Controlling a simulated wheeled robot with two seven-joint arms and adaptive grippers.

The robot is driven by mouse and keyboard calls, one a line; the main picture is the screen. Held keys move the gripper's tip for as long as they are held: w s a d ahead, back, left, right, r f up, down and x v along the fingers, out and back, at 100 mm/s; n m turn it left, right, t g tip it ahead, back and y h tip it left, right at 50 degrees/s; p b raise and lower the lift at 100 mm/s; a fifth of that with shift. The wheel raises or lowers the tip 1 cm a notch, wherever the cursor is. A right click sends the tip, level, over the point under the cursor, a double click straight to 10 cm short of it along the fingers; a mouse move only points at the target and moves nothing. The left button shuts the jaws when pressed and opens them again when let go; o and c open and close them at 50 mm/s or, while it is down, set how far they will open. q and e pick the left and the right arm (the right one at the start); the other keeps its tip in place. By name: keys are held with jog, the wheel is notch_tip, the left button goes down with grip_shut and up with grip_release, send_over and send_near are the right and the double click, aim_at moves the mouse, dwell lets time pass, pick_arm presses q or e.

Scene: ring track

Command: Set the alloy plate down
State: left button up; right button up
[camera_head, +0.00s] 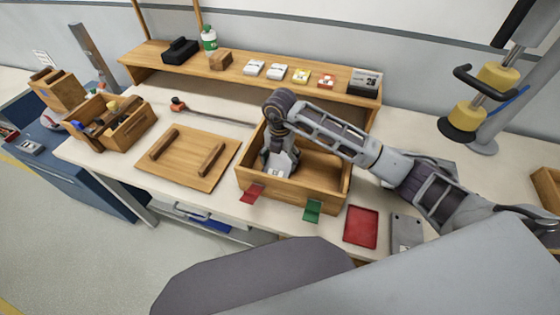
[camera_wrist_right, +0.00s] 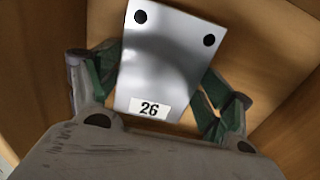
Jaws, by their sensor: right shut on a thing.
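The alloy plate (camera_wrist_right: 165,65) is a pale grey metal piece with two dark holes and a label reading 26. My right gripper (camera_wrist_right: 158,90) is shut on it, with a green-padded finger at each side. In the head view the plate (camera_head: 283,163) and the right gripper (camera_head: 279,158) are inside the left part of an open wooden box (camera_head: 291,199). I cannot tell whether the plate touches the box floor. My left gripper is not in view.
A red tag (camera_head: 252,193) and a green tag (camera_head: 313,210) hang on the box front. A red tray (camera_head: 360,227) and a grey plate (camera_head: 406,231) lie to its right. A wooden board with two bars (camera_head: 187,158) lies left. A shelf (camera_head: 240,75) runs behind.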

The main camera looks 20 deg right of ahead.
jog(key=shift+f, duration=0.5)
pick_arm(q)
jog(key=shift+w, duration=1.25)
pick_arm(e)
jog(key=shift+f, duration=0.15)
